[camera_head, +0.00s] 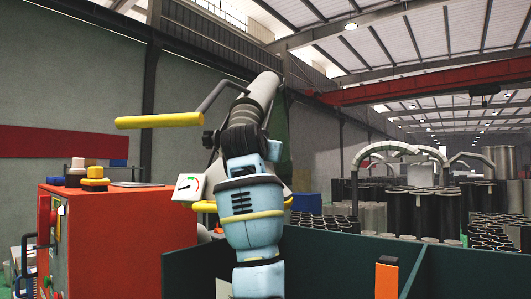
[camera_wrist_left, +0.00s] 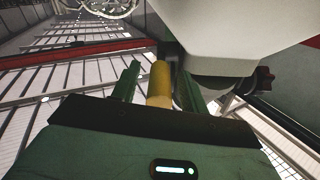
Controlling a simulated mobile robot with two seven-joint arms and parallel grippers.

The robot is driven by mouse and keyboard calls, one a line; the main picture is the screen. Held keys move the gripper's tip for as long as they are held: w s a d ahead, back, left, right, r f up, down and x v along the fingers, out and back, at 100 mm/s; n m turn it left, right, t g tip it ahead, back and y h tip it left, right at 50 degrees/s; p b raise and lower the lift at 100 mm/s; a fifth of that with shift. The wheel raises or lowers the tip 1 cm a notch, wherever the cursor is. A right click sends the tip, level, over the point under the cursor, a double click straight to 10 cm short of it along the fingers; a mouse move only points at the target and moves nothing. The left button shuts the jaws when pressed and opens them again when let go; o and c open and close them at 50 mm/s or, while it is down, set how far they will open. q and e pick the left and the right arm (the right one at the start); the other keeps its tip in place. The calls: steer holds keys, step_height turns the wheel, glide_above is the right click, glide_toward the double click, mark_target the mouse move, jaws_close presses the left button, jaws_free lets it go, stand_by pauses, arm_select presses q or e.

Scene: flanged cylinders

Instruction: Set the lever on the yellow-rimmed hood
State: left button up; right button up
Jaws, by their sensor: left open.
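The lever (camera_head: 160,121), a thick yellow bar on a bent grey rod, sticks out left of a grey pipe arm in the head view. The hood's yellow rim (camera_head: 204,206) shows behind my blue arm, which hides most of the hood. A white box with a dial (camera_head: 187,188) sits at the hood's left side. My left gripper (camera_wrist_left: 158,78) is open in the wrist view; a yellow cylinder (camera_wrist_left: 160,84) shows between its green fingers, with gaps both sides. I cannot tell whether it is the lever's bar. The head view hides this gripper behind my arm.
A red cabinet (camera_head: 110,235) with knobs stands at left. A dark green low wall (camera_head: 465,268) with an orange post (camera_head: 387,278) runs along the front right. Several dark cylinders (camera_head: 410,212) stand behind it.

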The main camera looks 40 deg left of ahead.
arm_select(q)
steer(key=shift+w+a, duration=0.2)
steer(key=shift+w, duration=0.1)
jaws_close()
